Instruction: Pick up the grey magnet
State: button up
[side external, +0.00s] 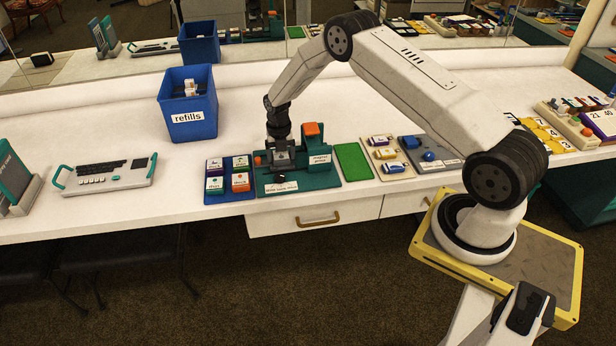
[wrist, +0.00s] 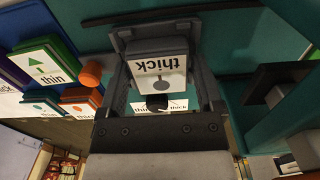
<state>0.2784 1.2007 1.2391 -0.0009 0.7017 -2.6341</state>
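A grey block (wrist: 133,42) with a white label reading "thick" and a grey dot sits between the fingers in the wrist view. It looks like the grey magnet. In the side view the grey block (side external: 284,160) is on the teal board (side external: 330,178), directly under my gripper (side external: 281,147). In the wrist view one finger of my gripper (wrist: 160,80) stands on each side of the block. The fingers are apart, but I cannot tell whether they press on it. The block's underside is hidden.
A blue mat (side external: 229,196) with several labelled blocks lies left of the board. An orange knob (wrist: 91,73) is close to the left finger. A teal press (side external: 316,150) with an orange top stands right. A blue refills bin (side external: 188,105) is behind left.

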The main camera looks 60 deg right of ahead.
jog(key=c, duration=1)
jog(key=shift+o, duration=0.2)
jog(key=shift+r, duration=0.15)
jog(key=shift+r, duration=0.9)
jog(key=s+a+r, duration=0.3)
jog(key=s+r, duration=0.8)
jog(key=s, duration=0.2)
jog(key=shift+s, duration=0.3)
jog(key=shift+a, duration=0.1)
jog(key=shift+r, duration=0.1)
